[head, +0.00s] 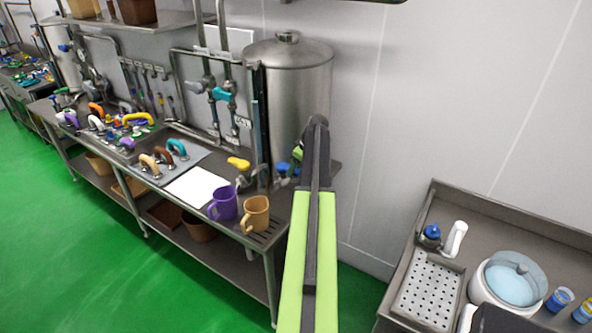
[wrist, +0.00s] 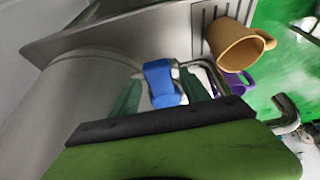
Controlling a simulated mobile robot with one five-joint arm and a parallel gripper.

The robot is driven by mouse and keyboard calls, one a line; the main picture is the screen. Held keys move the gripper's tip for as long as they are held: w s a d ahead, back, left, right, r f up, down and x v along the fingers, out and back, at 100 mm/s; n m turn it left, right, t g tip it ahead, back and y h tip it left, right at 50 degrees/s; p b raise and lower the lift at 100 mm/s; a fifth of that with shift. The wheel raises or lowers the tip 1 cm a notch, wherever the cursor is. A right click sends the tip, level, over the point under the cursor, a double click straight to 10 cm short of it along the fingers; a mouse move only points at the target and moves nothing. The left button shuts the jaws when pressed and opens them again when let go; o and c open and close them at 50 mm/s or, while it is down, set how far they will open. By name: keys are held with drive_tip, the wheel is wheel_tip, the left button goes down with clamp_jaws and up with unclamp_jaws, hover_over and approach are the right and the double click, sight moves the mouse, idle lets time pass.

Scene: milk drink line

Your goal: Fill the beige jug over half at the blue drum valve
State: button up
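The beige jug (head: 257,214) stands upright on the slotted grate at the near end of the steel counter. It also shows in the wrist view (wrist: 232,52), and I cannot see liquid in it. The large steel drum (head: 290,95) stands behind it, with a blue valve handle (head: 284,168) low on its front. In the wrist view the blue handle (wrist: 160,84) lies between the two fingertips of my gripper (wrist: 162,92). The fingers are apart, and I cannot tell whether they touch the handle. In the head view my arm hides part of the drum and the gripper.
A purple jug (head: 223,204) stands just left of the beige one. A yellow valve handle (head: 238,163) and a white sheet (head: 197,187) are further left. A steel sink unit (head: 480,220) stands at the right. The green floor (head: 120,280) in front is clear.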

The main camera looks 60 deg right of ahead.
clamp_jaws()
idle(1.1)
